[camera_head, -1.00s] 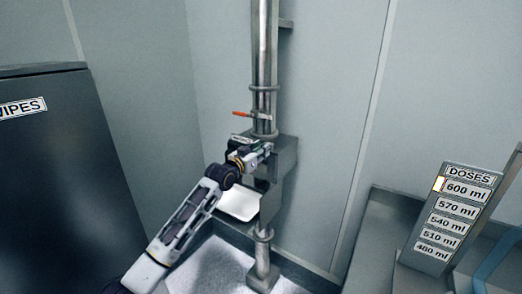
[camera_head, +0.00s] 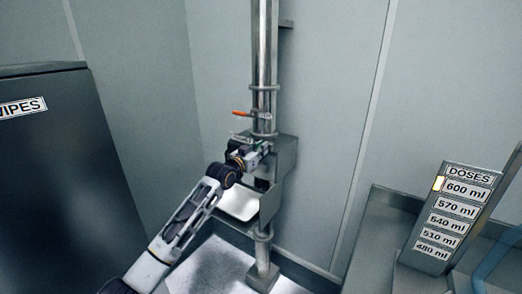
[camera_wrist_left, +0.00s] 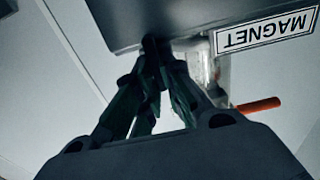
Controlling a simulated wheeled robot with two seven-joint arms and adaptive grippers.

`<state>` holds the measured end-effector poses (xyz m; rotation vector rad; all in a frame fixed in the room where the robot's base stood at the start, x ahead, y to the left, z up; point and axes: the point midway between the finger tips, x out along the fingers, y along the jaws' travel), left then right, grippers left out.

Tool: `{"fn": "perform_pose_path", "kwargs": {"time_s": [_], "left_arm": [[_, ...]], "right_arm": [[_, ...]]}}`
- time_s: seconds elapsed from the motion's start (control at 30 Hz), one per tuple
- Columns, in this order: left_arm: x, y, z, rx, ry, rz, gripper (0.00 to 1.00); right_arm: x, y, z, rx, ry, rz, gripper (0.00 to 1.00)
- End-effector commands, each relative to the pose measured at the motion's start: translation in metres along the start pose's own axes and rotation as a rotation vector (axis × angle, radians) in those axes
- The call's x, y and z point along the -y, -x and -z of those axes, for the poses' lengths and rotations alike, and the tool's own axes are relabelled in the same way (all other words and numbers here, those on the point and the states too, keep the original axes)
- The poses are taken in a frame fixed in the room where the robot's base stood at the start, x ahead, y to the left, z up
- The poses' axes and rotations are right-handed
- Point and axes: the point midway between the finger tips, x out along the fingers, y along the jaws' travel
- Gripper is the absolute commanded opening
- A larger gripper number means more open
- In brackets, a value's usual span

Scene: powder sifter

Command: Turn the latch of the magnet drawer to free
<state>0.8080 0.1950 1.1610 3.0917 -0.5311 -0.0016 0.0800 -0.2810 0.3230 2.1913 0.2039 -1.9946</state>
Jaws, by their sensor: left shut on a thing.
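The magnet drawer housing (camera_head: 284,152) is a grey metal box on the vertical steel pipe. In the left wrist view the drawer front (camera_wrist_left: 150,18) fills the top, with an upside-down MAGNET label (camera_wrist_left: 268,30) at right. My left gripper (camera_head: 264,148) is at the front of the housing. In the wrist view its fingers (camera_wrist_left: 152,50) converge and are shut on the small dark latch (camera_wrist_left: 150,41) at the drawer's lower edge. The fingers hide most of the latch, so its exact angle cannot be told. My right gripper is not in view.
An orange-handled lever (camera_head: 241,114) sits on the pipe (camera_head: 265,50) just above the housing. A white tray (camera_head: 238,206) stands below it. A dark WIPES cabinet (camera_head: 60,170) is at left, and a DOSES sign (camera_head: 455,215) at right.

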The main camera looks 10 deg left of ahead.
Motion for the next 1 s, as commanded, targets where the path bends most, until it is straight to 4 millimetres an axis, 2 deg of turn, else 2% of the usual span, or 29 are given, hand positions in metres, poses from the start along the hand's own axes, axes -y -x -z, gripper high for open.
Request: {"fn": "perform_pose_path", "kwargs": {"time_s": [0.27,0.47,0.7,1.0], "left_arm": [[0.001,0.000,0.001,0.001,0.069,0.000,0.00],[0.003,0.000,0.001,0.001,0.182,0.000,0.00],[0.005,0.000,0.001,0.001,0.383,0.001,0.00],[0.009,0.000,-0.001,0.001,0.670,0.000,0.00]], "right_arm": [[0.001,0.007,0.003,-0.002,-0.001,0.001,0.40],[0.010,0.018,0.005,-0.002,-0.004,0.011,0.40],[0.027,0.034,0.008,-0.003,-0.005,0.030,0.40],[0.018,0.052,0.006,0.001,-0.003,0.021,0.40]]}}
